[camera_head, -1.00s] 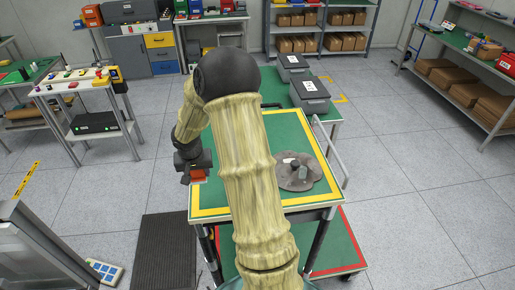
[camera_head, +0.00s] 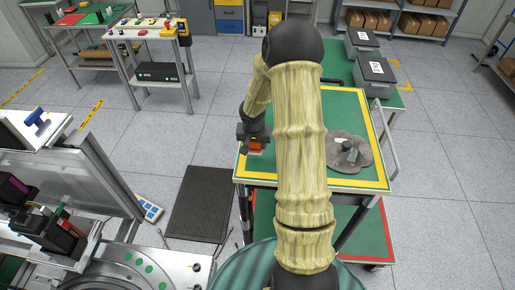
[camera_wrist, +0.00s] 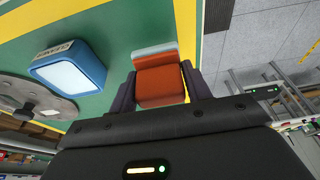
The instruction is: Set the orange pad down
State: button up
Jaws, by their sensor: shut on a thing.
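The orange pad (camera_wrist: 160,82) is between the two dark fingers of my gripper (camera_wrist: 160,92) in the wrist view. A pale grey-blue strip shows at its far edge. In the head view, the orange pad (camera_head: 255,151) is a small patch under my gripper (camera_head: 254,142), near the left side of the green table top (camera_head: 350,108) with its yellow border. My gripper is shut on the pad. I cannot tell whether the pad touches the table. My arm hides the middle of the table in the head view.
A blue box with a white top (camera_wrist: 70,68) lies on the green surface left of the pad in the wrist view. A grey lobed plate (camera_head: 352,160) with small parts is at the table's right. Grey lidded bins (camera_head: 374,72) stand behind. A dark floor mat (camera_head: 200,203) lies left.

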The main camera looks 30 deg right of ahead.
aim_at(256, 148)
notch_tip(256, 148, down, 3)
jog(key=shift+s+a+f, duration=0.1)
jog(key=shift+f, duration=0.3)
jog(key=shift+s+r, duration=0.1)
jog(key=o, duration=1.2)
